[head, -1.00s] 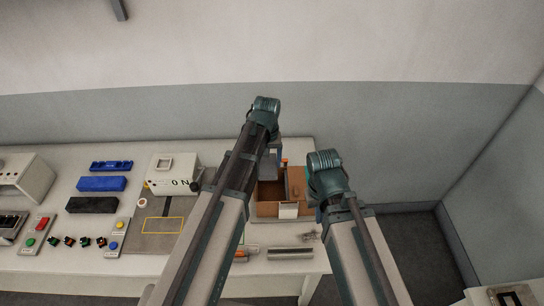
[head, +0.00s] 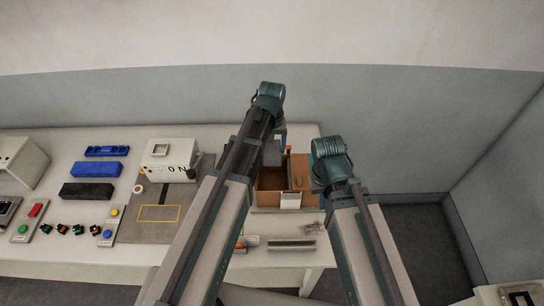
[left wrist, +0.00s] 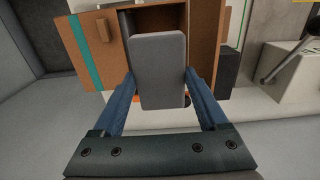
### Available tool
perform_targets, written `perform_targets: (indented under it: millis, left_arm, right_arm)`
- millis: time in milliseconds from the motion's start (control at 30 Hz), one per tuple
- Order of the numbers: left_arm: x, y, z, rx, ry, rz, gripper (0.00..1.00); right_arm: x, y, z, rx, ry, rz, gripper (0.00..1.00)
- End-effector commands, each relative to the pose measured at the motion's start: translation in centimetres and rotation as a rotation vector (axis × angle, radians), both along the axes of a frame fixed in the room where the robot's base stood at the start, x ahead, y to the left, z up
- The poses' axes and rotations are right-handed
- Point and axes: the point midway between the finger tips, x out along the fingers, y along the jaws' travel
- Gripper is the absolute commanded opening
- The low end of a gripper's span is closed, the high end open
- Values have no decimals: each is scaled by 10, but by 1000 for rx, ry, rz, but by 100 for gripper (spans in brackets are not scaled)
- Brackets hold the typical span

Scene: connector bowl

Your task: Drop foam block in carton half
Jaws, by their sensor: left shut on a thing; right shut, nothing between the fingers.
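A grey foam block (left wrist: 158,70) is gripped between the blue fingers of my left gripper (left wrist: 158,84) in the left wrist view. The brown carton (head: 274,207) stands at the right end of the table. Its open half (left wrist: 201,35) is behind the block in the wrist view, and the block hides much of the opening. A brown panel with a teal stripe (left wrist: 84,52) is beside it. In the head view my left arm partly hides the block and carton. My right gripper (head: 322,180) is shut and empty beside the carton's right side; its fingertips are mostly hidden.
A blue block (head: 97,169), a black block (head: 87,191), a blue tray (head: 107,151) and a white box (head: 168,160) stand left of my left arm. A grey metal bar (head: 291,245) lies in front of the carton. Button panels and small connectors are farther left.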

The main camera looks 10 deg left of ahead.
Motion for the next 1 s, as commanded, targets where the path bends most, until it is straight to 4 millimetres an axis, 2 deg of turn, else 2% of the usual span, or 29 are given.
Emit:
perform_targets:
  millis: [33, 100, 567, 1000]
  left_arm:
    - [0, 0, -15, 0, 0, 0, 24]
    - [0, 0, -22, 0, 0, 0, 24]
    - [0, 0, -29, 0, 0, 0, 24]
    - [0, 0, -65, 0, 0, 0, 24]
  right_arm:
    - [0, 0, -15, 0, 0, 0, 0]
    - [0, 0, -22, 0, -1, 0, 0]
    - [0, 0, -30, 0, -1, 1, 0]
    - [0, 0, -65, -1, -1, 8, 0]
